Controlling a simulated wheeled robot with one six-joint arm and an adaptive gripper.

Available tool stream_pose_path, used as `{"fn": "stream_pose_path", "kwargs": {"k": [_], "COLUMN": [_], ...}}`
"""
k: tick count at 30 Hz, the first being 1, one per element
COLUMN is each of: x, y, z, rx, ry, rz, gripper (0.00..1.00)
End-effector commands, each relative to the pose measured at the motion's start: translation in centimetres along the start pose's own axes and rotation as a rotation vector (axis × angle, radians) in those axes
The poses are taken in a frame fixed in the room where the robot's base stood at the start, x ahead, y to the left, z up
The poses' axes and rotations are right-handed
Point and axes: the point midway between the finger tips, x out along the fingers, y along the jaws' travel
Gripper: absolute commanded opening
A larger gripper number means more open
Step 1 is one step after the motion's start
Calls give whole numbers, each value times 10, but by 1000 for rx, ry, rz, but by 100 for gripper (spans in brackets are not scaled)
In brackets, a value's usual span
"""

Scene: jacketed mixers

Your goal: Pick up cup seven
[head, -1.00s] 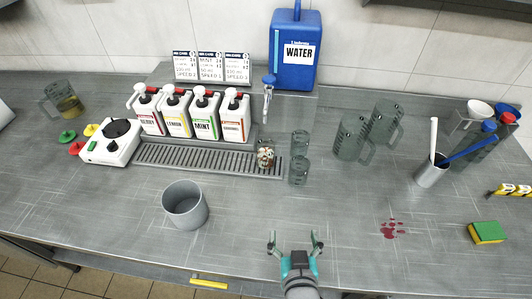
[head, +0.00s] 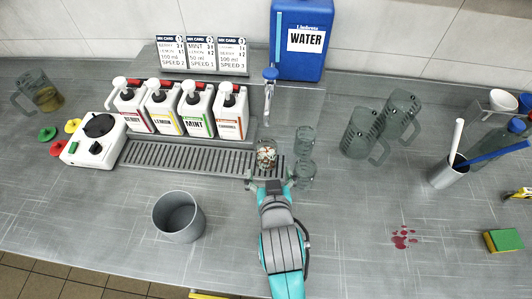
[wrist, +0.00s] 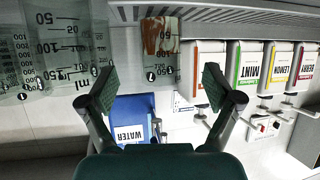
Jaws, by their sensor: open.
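I cannot read which cup is number seven. A small clear cup (head: 266,155) with brown and white contents stands at the right end of the drip tray; it also shows in the wrist view (wrist: 160,50), upside down and ahead between the fingers. Two empty clear cups stand just right of it, a rear one (head: 305,138) and a front one (head: 305,174). A graduated clear cup (wrist: 58,45) shows large at left in the wrist view. My gripper (head: 269,181) is open and empty just in front of the filled cup; its fingers (wrist: 160,84) do not enclose any cup.
The slotted drip tray (head: 185,159) runs below several syrup dispensers (head: 197,112). A blue water tank (head: 298,45) stands behind. A grey pot (head: 179,218) is at front left. Large jugs (head: 361,133) and a tool holder (head: 447,172) stand right. Red spots (head: 403,238) mark the counter.

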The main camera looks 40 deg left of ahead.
Motion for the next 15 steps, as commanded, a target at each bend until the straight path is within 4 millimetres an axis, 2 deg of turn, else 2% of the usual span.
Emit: {"fn": "stream_pose_path", "kwargs": {"k": [3,10,15], "x": [15,29,53], "y": [0,0,-1], "z": [0,0,1], "rx": [0,0,0], "ry": [-1,0,-1], "rz": [0,0,0], "gripper": [90,90,90]}}
